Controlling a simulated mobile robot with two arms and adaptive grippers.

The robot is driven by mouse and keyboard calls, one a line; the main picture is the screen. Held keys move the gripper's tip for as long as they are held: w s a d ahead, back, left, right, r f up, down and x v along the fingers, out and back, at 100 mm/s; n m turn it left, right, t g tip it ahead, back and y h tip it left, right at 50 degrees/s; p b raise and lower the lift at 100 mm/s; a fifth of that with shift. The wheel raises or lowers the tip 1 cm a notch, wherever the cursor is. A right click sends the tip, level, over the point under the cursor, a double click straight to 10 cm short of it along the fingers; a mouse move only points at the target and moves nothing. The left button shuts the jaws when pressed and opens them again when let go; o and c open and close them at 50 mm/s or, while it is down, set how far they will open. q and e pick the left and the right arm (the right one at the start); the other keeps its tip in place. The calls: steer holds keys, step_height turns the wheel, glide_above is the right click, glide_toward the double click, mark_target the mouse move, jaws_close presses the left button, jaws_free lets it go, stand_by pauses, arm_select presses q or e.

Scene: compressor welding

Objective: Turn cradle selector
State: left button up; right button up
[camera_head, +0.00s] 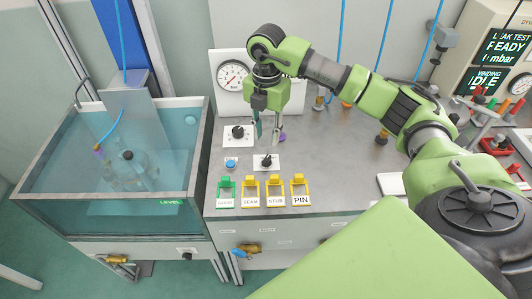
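Two black rotary selector knobs on white plates stand on the grey bench. One knob (266,161) is just below my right gripper; the other knob (238,132) is to its upper left. Their labels are too small to read, so I cannot tell which is the cradle selector. My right gripper (267,137) points down with its two fingers apart and nothing visible between them. Its tips appear just above the nearer knob; contact cannot be made out. My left gripper is not in view.
A blue button (231,164) sits left of the nearer knob. A green-framed tag and yellow-framed tags (275,192) line the bench front. A pressure gauge (232,77) stands behind. A glass water tank (120,180) is at left. Fittings and coloured-handled tools are at right.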

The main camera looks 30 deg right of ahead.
mark_target(266, 159)
step_height(266, 159, down, 10)
steer(key=shift+r+p, duration=0.15)
steer(key=shift+p, duration=0.8)
jaws_close()
